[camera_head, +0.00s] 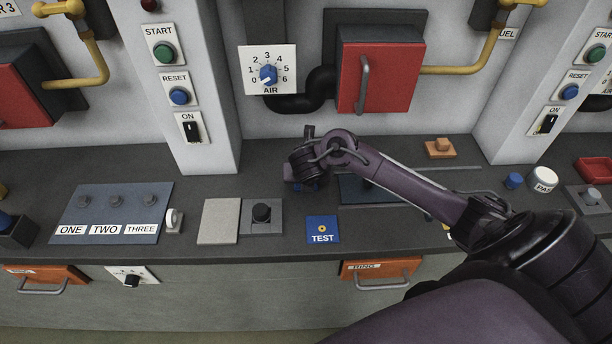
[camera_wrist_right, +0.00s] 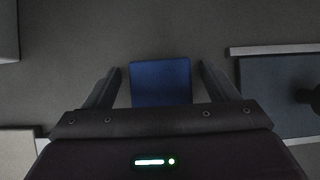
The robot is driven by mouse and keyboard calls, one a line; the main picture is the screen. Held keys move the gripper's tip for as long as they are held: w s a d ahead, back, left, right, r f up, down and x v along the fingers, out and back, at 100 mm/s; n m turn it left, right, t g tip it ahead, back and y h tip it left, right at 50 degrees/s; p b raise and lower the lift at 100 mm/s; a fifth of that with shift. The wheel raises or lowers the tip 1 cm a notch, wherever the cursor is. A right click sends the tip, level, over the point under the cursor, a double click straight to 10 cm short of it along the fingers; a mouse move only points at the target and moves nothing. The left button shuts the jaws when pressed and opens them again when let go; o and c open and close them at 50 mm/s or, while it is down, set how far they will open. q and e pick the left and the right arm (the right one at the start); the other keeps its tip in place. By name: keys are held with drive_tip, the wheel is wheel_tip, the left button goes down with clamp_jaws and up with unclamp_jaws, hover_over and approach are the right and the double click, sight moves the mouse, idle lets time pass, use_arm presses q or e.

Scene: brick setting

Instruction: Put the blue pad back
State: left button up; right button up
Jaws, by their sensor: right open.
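My right gripper (camera_head: 306,182) is low over the dark counter in the head view. A plain blue block (camera_head: 310,188) shows just under it, mostly hidden by the gripper. In the right wrist view the blue block (camera_wrist_right: 160,82) lies between the two open fingers of my right gripper (camera_wrist_right: 160,85), with a gap on each side. A square blue plate marked TEST (camera_head: 322,229) lies flat on the counter nearer the front edge. The frames do not settle which blue piece is the pad. My left gripper is not in view.
A dark blue panel (camera_head: 365,188) lies right of my gripper, partly behind my arm. A pale flat pad (camera_head: 219,221) and a black knob on a grey plate (camera_head: 262,214) are to the left. A black pipe (camera_head: 300,100) and red box (camera_head: 380,75) stand behind.

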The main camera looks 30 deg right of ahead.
drive_tip(key=shift+r, duration=0.25)
drive_tip(key=p+v, duration=0.7)
drive_tip(key=v, duration=0.5)
drive_tip(key=shift+f, duration=0.15)
